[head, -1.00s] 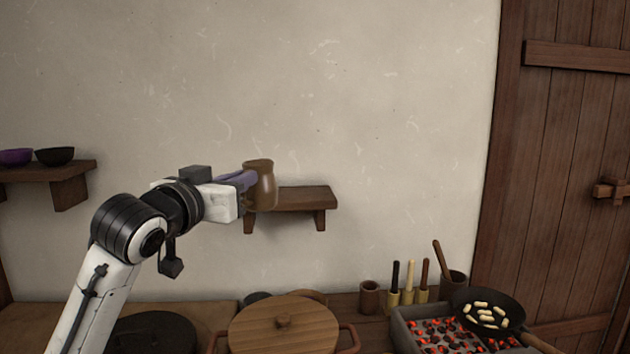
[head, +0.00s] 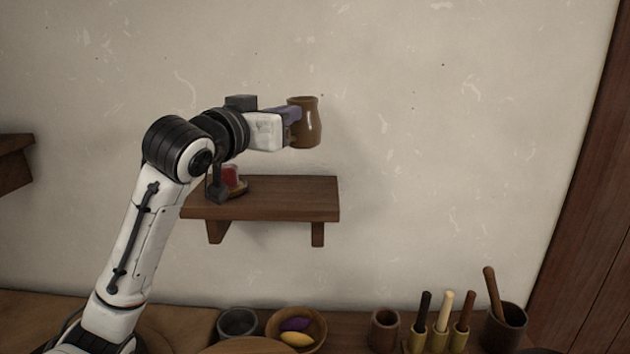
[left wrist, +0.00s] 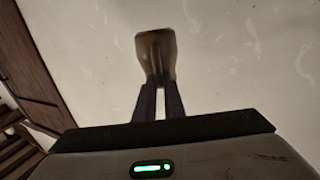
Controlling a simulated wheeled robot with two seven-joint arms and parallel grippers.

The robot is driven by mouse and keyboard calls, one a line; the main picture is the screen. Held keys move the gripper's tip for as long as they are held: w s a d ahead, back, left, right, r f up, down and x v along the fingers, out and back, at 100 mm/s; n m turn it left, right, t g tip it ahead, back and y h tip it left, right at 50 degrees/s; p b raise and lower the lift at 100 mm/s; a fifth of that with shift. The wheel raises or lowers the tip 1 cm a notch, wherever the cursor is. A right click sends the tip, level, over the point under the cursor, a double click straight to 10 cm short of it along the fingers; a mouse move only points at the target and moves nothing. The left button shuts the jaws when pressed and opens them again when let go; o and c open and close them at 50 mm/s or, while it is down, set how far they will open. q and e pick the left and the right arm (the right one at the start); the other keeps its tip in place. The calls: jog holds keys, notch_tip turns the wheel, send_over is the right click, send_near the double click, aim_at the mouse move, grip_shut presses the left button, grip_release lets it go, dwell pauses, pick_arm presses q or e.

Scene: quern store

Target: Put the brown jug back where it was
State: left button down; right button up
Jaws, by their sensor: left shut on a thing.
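The brown jug (head: 308,122) is upright in the air, above the right end of the small wooden wall shelf (head: 290,192). My left gripper (head: 294,122) comes in from the left and is shut on the jug's side. In the left wrist view the jug (left wrist: 156,55) sits between the two finger ends, and the left gripper (left wrist: 158,95) points at it. A clear gap shows between the jug and the shelf in the head view. My right gripper is not in view.
A red thing (head: 231,176) stands on the shelf's left part, partly behind my left arm. The shelf's right part is bare. Below are a bowl with yellow and purple things (head: 297,328), a grey cup (head: 237,323) and utensils in holders (head: 440,325).

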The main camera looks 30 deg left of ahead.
pick_arm(q)
notch_tip(320, 180, down, 9)
jog(key=shift+r+b, duration=0.1)
jog(key=shift+b, duration=0.5)
jog(key=shift+f, duration=0.45)
jog(key=shift+f, duration=0.2)
jog(key=c, duration=1.8)
grip_release()
jog(key=shift+c, duration=0.2)
